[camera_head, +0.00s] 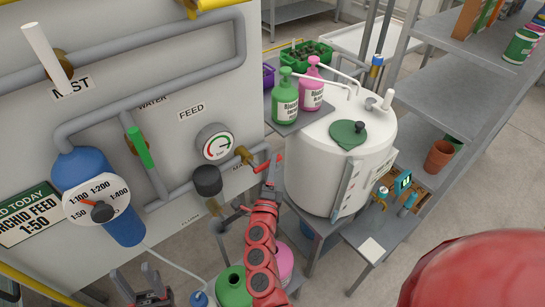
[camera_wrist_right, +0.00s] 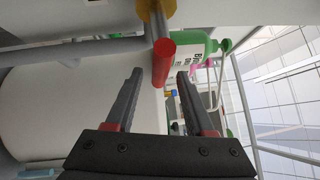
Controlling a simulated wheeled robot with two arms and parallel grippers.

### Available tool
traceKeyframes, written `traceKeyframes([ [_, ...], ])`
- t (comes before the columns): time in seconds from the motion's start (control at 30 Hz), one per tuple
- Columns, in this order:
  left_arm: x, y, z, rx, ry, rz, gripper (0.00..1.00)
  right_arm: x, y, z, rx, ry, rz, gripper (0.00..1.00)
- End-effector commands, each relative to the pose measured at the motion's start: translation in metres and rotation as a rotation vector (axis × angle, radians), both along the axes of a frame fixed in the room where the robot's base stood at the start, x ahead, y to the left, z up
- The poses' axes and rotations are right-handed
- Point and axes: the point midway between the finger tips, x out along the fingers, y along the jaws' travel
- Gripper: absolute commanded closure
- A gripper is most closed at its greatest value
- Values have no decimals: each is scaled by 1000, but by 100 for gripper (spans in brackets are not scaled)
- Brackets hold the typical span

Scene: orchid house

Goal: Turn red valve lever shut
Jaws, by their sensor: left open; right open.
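The red valve lever (camera_head: 262,166) sits on a brass valve (camera_head: 243,154) on the grey pipe, right of the pressure gauge. In the right wrist view the lever (camera_wrist_right: 163,62) points toward the camera, in line with the gap between the fingers. My right gripper (camera_head: 275,172) is open right beside the lever, and in the wrist view its fingertips (camera_wrist_right: 160,75) lie on either side of it. I cannot tell whether a finger touches it. My left gripper (camera_head: 146,290) is open and empty at the bottom left, well away from the lever.
A green lever (camera_head: 140,148) and a white lever (camera_head: 46,50) are on the panel's other pipes. A blue doser (camera_head: 97,195) hangs left. A white tank (camera_head: 345,165) and green (camera_head: 284,97) and pink (camera_head: 311,90) pump bottles stand close right of my right gripper.

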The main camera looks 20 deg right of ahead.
Motion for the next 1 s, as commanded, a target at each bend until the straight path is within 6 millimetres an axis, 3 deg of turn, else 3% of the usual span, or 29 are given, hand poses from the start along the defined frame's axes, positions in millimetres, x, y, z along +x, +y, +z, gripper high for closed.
traceKeyframes([
  [0.2,0,0,7,0,0,0,50,18,-8,4,0,-1,0,46],
  [0.5,0,0,7,0,0,0,50,20,-9,2,0,1,0,46],
  [0.8,0,0,7,0,0,0,50,20,-9,2,0,1,0,100],
  [1.0,0,0,7,0,0,0,50,19,-9,2,0,1,1,100],
])
